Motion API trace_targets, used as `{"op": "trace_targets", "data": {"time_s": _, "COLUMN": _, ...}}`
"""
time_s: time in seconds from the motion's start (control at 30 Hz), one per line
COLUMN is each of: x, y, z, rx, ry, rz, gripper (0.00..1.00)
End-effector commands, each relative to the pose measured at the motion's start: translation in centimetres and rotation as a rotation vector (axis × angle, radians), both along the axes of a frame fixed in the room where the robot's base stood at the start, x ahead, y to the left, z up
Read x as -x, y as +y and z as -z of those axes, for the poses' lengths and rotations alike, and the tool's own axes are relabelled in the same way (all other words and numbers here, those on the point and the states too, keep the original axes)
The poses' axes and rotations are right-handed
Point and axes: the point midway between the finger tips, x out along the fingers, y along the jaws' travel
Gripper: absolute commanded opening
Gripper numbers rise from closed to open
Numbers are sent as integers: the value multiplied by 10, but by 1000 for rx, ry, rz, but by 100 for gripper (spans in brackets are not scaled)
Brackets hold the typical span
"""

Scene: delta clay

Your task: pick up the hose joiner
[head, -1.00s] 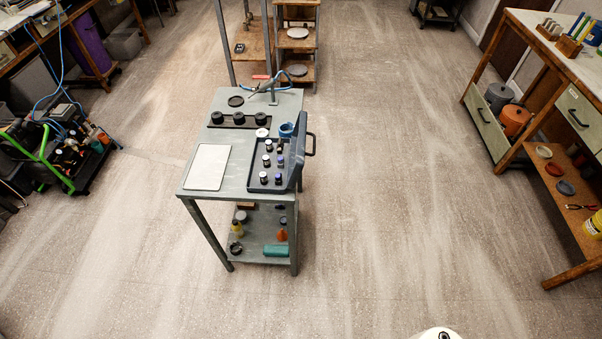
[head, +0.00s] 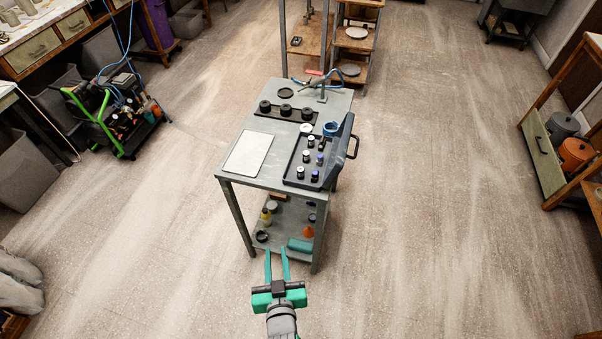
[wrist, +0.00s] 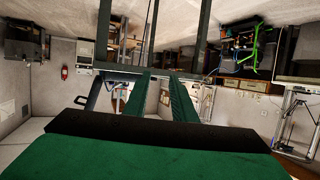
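I cannot tell for sure which item is the hose joiner; the small parts here are too small to name. Several small dark and white-topped cylinders (head: 311,157) stand in a shallow dark case (head: 290,181) with a raised lid, on the grey-green cart (head: 237,171). My gripper (head: 277,251) is low in the head view, in front of the cart's near end. Its two green fingers are apart with nothing visible between them. They also show in the wrist view (wrist: 160,76), where the room appears upside down.
A pale flat sheet (head: 248,153) lies left of the case, with a black strip of round dark pieces (head: 286,112) behind. A blue ring (head: 331,129) sits by the lid. The lower shelf holds bottles and a teal box (head: 299,245). The floor around the cart is open.

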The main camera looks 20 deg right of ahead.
Motion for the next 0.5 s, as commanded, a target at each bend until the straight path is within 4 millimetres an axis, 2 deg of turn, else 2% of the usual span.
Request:
{"op": "trace_targets", "data": {"time_s": 0.03, "x": -20, "y": -9, "z": -6, "rx": 1, "ry": -5, "rz": 20, "gripper": 24}}
{"op": "trace_targets", "data": {"time_s": 0.3, "x": -102, "y": -62, "z": -35, "rx": 2, "ry": 29, "rz": 136, "gripper": 24}}
{"op": "trace_targets", "data": {"time_s": 0.5, "x": -139, "y": -96, "z": -60, "rx": -1, "ry": 49, "rz": 209, "gripper": 24}}
